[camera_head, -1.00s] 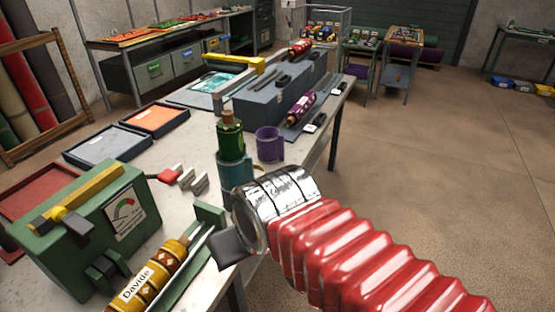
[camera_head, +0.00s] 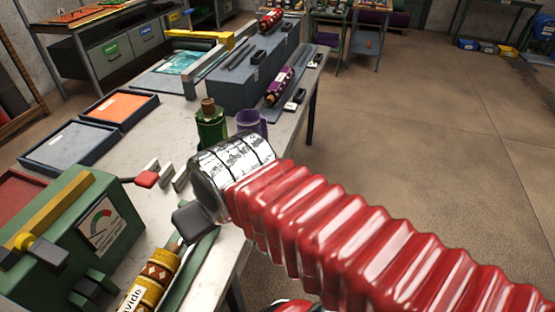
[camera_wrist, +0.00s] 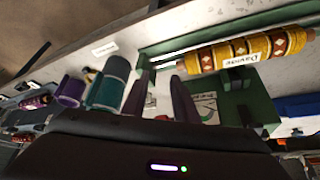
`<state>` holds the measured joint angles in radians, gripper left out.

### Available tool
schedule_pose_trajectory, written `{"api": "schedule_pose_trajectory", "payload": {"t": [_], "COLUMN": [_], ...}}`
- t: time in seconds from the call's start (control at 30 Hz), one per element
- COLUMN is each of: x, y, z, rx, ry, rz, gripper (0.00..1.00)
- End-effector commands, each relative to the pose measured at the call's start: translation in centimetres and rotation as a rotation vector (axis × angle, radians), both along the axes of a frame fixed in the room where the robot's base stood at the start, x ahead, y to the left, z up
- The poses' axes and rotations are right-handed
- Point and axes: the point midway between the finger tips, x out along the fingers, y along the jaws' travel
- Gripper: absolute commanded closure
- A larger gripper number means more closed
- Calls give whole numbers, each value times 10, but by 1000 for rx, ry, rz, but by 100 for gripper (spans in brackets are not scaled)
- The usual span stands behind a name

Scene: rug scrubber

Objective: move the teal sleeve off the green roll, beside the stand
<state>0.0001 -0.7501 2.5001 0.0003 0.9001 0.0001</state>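The green roll (camera_head: 211,125) stands upright on the bench with a cork-coloured top. In the head view my silver wrist hides its lower part and the teal sleeve. In the wrist view the teal sleeve (camera_wrist: 103,94) is around the roll, with the darker green end (camera_wrist: 118,67) showing above it. My gripper (camera_wrist: 163,85) has its two dark fingers apart with nothing between them. The sleeve is left of the fingers in the wrist view, apart from them. In the head view one dark gripper part (camera_head: 195,221) shows beside the wrist. I cannot make out the stand.
A purple cup-like sleeve (camera_head: 252,121) stands close behind the roll. A green gauge box (camera_head: 75,235) and a yellow patterned roll (camera_head: 155,280) in a green holder are at the front left. Open floor is at right.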

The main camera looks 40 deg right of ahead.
Motion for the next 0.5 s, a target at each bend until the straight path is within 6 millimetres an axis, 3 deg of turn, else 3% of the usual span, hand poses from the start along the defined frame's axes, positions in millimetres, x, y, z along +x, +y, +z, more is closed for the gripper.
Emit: {"api": "schedule_pose_trajectory", "payload": {"t": [0.27, 0.5], "x": [0, 3], "y": [-3, -12], "z": [-12, -36], "rx": [91, 329], "ry": [75, 236], "rz": [-120, -415], "gripper": [73, 73]}}
